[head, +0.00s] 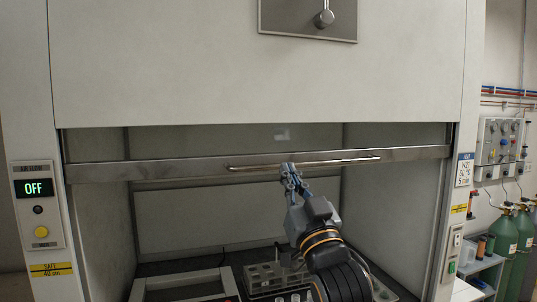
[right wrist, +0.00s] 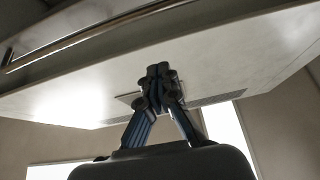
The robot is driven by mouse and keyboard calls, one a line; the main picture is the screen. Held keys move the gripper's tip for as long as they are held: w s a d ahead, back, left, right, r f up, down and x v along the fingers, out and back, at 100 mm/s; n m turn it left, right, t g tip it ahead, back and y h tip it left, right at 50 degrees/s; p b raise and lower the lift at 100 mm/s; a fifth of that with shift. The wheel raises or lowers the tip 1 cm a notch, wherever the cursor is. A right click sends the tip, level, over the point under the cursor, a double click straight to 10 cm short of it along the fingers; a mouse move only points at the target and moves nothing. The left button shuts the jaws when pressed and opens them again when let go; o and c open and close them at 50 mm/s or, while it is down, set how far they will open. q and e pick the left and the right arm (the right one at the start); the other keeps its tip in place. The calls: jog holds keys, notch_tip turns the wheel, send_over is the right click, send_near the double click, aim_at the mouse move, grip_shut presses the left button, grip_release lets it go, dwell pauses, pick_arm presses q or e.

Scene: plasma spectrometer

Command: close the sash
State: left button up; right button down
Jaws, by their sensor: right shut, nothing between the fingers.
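The sash of the fume hood is a wide pane with a metal bottom rail (head: 150,171), and a long thin handle bar (head: 345,160) runs along the rail. The sash is partly raised, with an open gap below the rail. My right gripper (head: 290,172) is shut and empty, pointing up at the handle bar near its middle. In the head view the fingertips overlap the bar's lower edge; I cannot tell whether they touch it. In the right wrist view the shut gripper (right wrist: 158,75) shows in front of a pale panel, and a bar (right wrist: 90,35) crosses at upper left. My left gripper is not in view.
Inside the hood a rack (head: 272,277) with several holes stands on the dark work surface, beside a grey frame (head: 185,280). A control panel (head: 36,203) showing OFF is on the left post. Green gas cylinders (head: 503,245) stand at the far right.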

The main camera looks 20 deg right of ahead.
notch_tip(320, 180, up, 5)
jog(key=p, duration=0.5)
send_over(276, 166)
jog(key=s, duration=0.3)
pick_arm(q)
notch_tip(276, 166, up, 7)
jog(key=p, duration=0.1)
pick_arm(e)
jog(key=f, duration=0.2)
jog(key=w+f, duration=0.1)
jog(key=f, duration=0.1)
jog(key=shift+a+f, duration=0.2)
jog(key=shift+f, duration=0.1)
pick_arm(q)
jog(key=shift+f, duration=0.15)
pick_arm(e)
jog(key=shift+a, duration=0.1)
